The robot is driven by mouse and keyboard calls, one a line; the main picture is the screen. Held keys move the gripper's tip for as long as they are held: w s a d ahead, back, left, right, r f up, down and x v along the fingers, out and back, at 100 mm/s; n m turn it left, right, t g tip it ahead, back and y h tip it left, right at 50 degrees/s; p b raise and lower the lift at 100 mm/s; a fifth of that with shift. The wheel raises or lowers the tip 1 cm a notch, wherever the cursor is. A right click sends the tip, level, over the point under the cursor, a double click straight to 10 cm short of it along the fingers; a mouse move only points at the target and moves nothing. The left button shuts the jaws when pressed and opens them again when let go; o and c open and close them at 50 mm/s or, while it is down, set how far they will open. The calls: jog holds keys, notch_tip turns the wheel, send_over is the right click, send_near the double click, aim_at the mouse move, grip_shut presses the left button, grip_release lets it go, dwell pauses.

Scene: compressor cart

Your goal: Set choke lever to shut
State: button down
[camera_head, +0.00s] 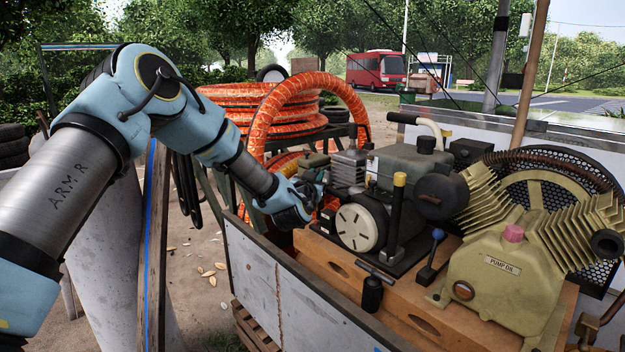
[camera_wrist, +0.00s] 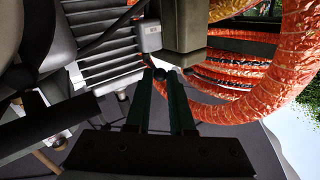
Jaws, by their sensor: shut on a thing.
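My gripper (camera_head: 316,186) reaches in from the left to the near-left side of the small engine (camera_head: 351,168), beside its grey cooling fins. In the wrist view my gripper's two fingers (camera_wrist: 160,78) are close together, shut on a small dark rounded knob (camera_wrist: 160,74), which looks like the end of the choke lever. The rest of the lever is hidden behind the fingers, and its setting cannot be read. In the wrist view the finned block (camera_wrist: 100,48) is just left of the fingertips and a grey-brown housing (camera_wrist: 182,25) is just beyond them.
Orange hose coils (camera_head: 300,110) stand close behind my gripper. The cart's side panel (camera_head: 290,300) runs along the front.

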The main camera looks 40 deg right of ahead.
jog(key=shift+r, duration=0.1)
jog(key=c, duration=0.8)
grip_release()
jog(key=shift+o, duration=0.2)
jog(key=b+v, duration=0.3)
jog(key=v, duration=0.7)
jog(key=shift+s+a, duration=0.2)
jog(key=shift+a, duration=0.15)
